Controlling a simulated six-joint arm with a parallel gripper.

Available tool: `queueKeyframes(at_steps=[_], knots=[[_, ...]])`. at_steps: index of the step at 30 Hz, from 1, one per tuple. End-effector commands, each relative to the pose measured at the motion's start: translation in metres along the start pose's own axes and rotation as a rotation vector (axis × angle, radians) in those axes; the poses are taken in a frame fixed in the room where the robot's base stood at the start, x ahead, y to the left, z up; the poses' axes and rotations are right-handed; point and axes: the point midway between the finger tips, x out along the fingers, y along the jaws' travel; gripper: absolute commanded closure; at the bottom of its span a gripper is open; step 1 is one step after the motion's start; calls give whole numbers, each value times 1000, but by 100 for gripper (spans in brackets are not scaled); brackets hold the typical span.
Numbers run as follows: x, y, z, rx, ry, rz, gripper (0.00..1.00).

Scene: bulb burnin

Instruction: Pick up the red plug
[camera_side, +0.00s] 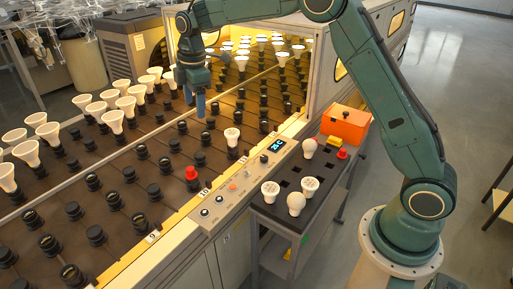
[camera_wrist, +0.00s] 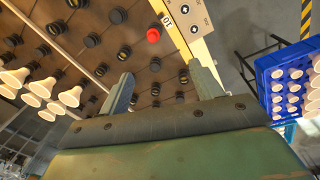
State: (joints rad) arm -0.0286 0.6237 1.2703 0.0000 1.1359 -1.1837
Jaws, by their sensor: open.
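A red plug (camera_side: 191,174) stands in the near part of the dark socket board, by its yellow front edge. It also shows in the wrist view as a round red top (camera_wrist: 153,35), beyond my fingertips and between their lines. My gripper (camera_side: 201,108) hangs over the board farther back, apart from the plug. In the wrist view my gripper (camera_wrist: 164,82) has its two fingers spread wide with nothing between them.
White bulbs (camera_side: 113,120) stand in rows at the left and back. Black sockets fill the board around the plug. A control panel (camera_side: 245,178) lines the front edge. A dark tray (camera_side: 285,205) holds several bulbs beside an orange box (camera_side: 345,125). A blue crate (camera_wrist: 285,70) shows in the wrist view.

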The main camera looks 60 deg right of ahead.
Motion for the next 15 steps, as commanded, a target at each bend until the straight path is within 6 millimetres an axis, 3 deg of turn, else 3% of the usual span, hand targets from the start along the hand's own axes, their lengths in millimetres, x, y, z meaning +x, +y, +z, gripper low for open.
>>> queueKeyframes(at_steps=[9, 15], knots=[[80, 32, -17, -206, -19, -67, 35], [120, 42, -22, -309, -23, -97, 35]])
